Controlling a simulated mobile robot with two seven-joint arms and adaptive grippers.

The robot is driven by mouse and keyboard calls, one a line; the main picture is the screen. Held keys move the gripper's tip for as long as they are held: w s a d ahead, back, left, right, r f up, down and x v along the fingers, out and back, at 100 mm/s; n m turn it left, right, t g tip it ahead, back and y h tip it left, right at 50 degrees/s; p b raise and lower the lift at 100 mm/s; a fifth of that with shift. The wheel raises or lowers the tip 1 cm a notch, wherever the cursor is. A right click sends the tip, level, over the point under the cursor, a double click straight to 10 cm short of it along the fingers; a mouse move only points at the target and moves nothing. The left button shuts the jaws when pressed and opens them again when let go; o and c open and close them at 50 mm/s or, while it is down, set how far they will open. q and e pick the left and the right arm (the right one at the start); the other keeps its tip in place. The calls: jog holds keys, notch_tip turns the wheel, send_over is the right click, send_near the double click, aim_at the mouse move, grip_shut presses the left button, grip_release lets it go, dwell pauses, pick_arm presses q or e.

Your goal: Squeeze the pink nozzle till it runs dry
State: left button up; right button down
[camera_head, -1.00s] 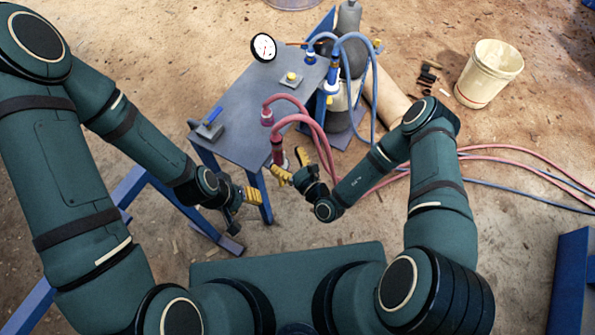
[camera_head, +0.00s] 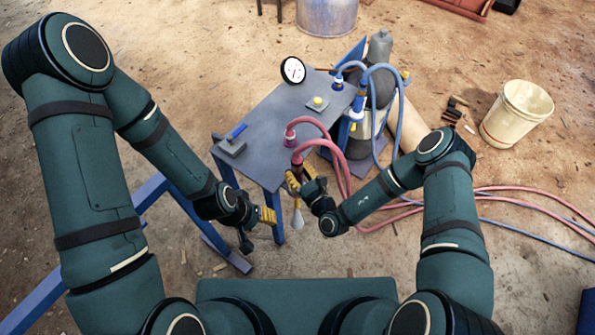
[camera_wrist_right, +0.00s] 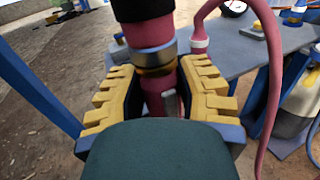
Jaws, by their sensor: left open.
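The pink nozzle (camera_head: 297,161) hangs on a pink hose just off the table's front corner. In the right wrist view the nozzle (camera_wrist_right: 160,85) stands between my yellow fingers, below a metal collar. My right gripper (camera_head: 299,184) has its fingers closed in around it; the exact contact is partly hidden. A pale cone (camera_head: 297,217) shows below the nozzle, like a spray coming out. My left gripper (camera_head: 268,217) is open and empty, left of the nozzle and below the table's front edge.
The grey table (camera_head: 255,135) carries a gauge (camera_head: 293,70), a yellow button box (camera_head: 317,103) and a blue-handled block (camera_head: 233,140). Blue hoses (camera_head: 401,110) and pink hoses trail to the right. A white bucket (camera_head: 515,115) stands on the dirt floor.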

jog(key=c, duration=0.7)
grip_release()
jog(key=v, duration=1.2)
jog(key=shift+s, duration=0.1)
